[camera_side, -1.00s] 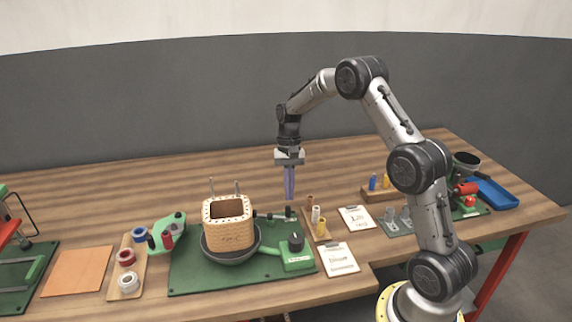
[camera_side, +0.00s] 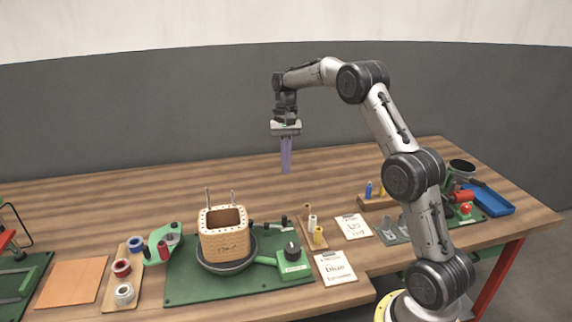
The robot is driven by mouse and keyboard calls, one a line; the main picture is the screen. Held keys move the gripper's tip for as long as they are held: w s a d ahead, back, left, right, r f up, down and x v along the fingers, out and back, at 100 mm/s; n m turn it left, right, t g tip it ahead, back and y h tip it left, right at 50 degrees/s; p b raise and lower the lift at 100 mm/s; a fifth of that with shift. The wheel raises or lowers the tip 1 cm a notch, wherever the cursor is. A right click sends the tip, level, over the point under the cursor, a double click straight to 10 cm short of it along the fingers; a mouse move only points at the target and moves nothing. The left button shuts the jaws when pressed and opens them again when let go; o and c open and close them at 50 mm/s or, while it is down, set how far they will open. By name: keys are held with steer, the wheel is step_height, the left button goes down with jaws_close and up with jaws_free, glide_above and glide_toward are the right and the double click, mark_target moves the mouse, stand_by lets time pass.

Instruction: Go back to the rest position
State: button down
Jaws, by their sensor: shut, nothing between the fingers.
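My gripper (camera_side: 286,170) points straight down in the air above the back middle of the wooden table. Its long purple fingers are shut with nothing between them. It is apart from every object. Below and to the left of it, a wooden coil former (camera_side: 224,243) with two upright pins stands on a dark round turntable (camera_side: 226,267). The turntable sits on a green base board (camera_side: 190,292).
A rack with small spools (camera_side: 314,224), note cards (camera_side: 335,267), a wire spool board (camera_side: 122,285) and an orange mat (camera_side: 72,283) lie around the base board. A blue tray (camera_side: 493,199) is at the right. The back of the table (camera_side: 150,194) is clear.

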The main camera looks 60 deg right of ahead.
steer(key=s+a+r+n+t+h, duration=0.1)
steer(key=s+a+r+n+t, duration=0.1)
steer(key=s+a+r, duration=0.4)
steer(key=s+a+r+n+t+h, duration=0.1)
steer(key=s+a+r+n, duration=0.15)
steer(key=a+r, duration=0.7)
steer(key=s+a+n+t, duration=0.3)
steer(key=s+a, duration=0.2)
steer(key=s, duration=0.7)
steer(key=s+f+n+t, duration=0.1)
steer(key=s+f+n, duration=0.2)
steer(key=s+f, duration=0.3)
steer(key=shift+s+a+f, duration=0.15)
steer(key=shift+s+f, duration=0.25)
steer(key=shift+f, duration=0.5)
